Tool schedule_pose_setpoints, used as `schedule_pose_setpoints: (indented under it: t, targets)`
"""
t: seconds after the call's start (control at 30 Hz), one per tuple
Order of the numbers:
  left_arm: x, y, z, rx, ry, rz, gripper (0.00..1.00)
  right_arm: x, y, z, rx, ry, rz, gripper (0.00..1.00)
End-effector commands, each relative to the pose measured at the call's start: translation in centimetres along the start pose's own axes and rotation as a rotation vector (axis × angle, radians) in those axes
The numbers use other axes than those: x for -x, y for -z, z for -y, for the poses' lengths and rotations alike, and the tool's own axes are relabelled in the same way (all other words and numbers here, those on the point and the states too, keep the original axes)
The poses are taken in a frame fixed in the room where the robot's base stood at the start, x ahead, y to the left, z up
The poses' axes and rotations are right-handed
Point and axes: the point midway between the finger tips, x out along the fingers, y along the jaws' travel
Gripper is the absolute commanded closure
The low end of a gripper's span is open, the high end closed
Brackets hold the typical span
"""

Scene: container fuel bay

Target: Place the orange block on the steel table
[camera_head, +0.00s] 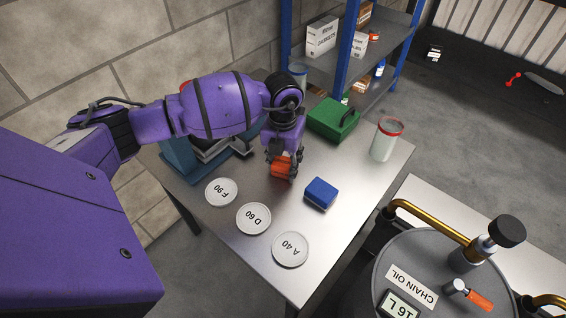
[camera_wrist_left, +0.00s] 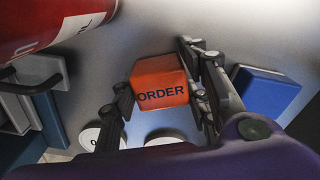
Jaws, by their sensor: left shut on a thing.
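The orange block (camera_head: 281,168), marked "ORDER", is between the fingers of my left gripper (camera_head: 283,170). The left wrist view shows the block (camera_wrist_left: 160,82) with the fingers of the left gripper (camera_wrist_left: 160,98) on either side of it; the gripper is shut on it. The steel table (camera_head: 338,225) lies beneath. I cannot tell whether the block touches the table top or is held just above it. My right gripper does not show in either view.
A blue block (camera_head: 320,193) lies right of the gripper. White discs marked F 90 (camera_head: 221,192), D 60 (camera_head: 253,218) and A 40 (camera_head: 290,249) lie in front. A green box (camera_head: 333,118), a red-rimmed jar (camera_head: 386,139) and a blue device (camera_head: 182,165) stand around. Bare steel lies between.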

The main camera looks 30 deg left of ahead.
Motion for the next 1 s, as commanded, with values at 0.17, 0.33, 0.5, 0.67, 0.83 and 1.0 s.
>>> schedule_pose_setpoints:
  t: [0.17,0.33,0.5,0.67,0.83,1.0]
  targets:
    - [-0.1,0.0,0.0,0.000,0.000,0.000,0.85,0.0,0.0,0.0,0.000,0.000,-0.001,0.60]
    - [-0.2,0.0,0.0,0.000,0.000,0.000,0.43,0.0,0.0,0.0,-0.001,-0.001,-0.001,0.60]
    - [-0.2,0.0,0.0,0.000,0.000,0.000,0.39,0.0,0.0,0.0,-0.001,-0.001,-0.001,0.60]
    - [-0.1,0.0,0.0,0.000,0.000,0.000,0.39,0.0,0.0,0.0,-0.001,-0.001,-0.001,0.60]
    - [1.2,-0.1,0.0,0.000,0.000,0.002,0.39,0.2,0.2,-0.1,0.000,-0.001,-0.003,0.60]
    - [4.7,-0.2,0.0,0.000,0.000,0.005,0.39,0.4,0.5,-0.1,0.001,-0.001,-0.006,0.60]
